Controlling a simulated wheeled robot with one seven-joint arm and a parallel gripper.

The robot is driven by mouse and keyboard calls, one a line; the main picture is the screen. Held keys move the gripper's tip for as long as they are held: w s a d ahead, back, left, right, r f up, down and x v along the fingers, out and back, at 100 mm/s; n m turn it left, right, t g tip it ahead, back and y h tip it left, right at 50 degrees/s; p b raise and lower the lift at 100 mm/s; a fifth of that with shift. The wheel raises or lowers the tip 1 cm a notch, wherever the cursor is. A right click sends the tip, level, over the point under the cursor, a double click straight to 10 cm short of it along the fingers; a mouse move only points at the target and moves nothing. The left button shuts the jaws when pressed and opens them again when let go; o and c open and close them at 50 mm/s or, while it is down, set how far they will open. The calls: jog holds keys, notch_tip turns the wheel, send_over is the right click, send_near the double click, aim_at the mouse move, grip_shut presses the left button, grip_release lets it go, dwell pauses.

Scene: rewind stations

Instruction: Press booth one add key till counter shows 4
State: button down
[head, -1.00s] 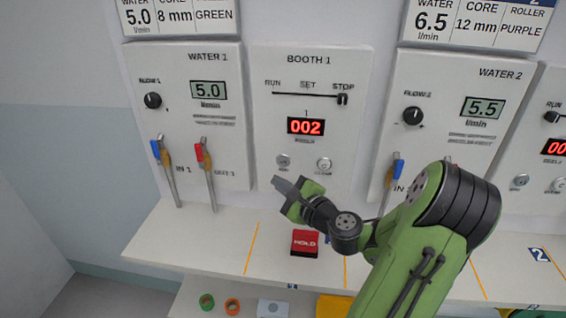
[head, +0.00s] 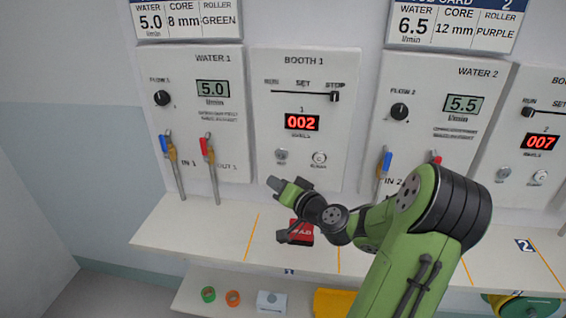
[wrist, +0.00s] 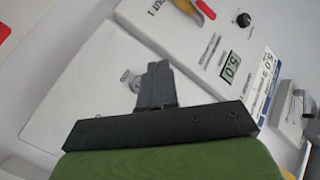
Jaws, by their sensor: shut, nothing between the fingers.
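The Booth 1 panel (head: 262,120) has a red counter (head: 302,122) showing 002. Its add key (head: 281,156) is the left of two round silver keys, with the clear key (head: 319,158) to its right. The slider knob (head: 335,96) is at STOP. My gripper (head: 273,183) is shut and empty, below the add key in the head view, apart from it. In the wrist view the shut fingers (wrist: 158,72) point at a white panel, and a round key (wrist: 128,76) shows partly behind them; I cannot tell which key.
The Water 2 panel (head: 430,142) is to the right. A red HOLD block (head: 302,228) sits on the shelf (head: 190,225) behind my arm. The left shelf is clear.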

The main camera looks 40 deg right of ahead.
aim_at(281, 155)
jog(key=shift+n, duration=0.6)
jog(key=w+d+p, duration=0.3)
jog(key=w+d, duration=0.2)
jog(key=d, duration=0.2)
jog(key=shift+w+p, duration=0.25)
jog(key=shift+p, duration=0.05)
dwell(1.7)
jog(key=shift+w+d, duration=0.25)
jog(key=shift+d, duration=0.05)
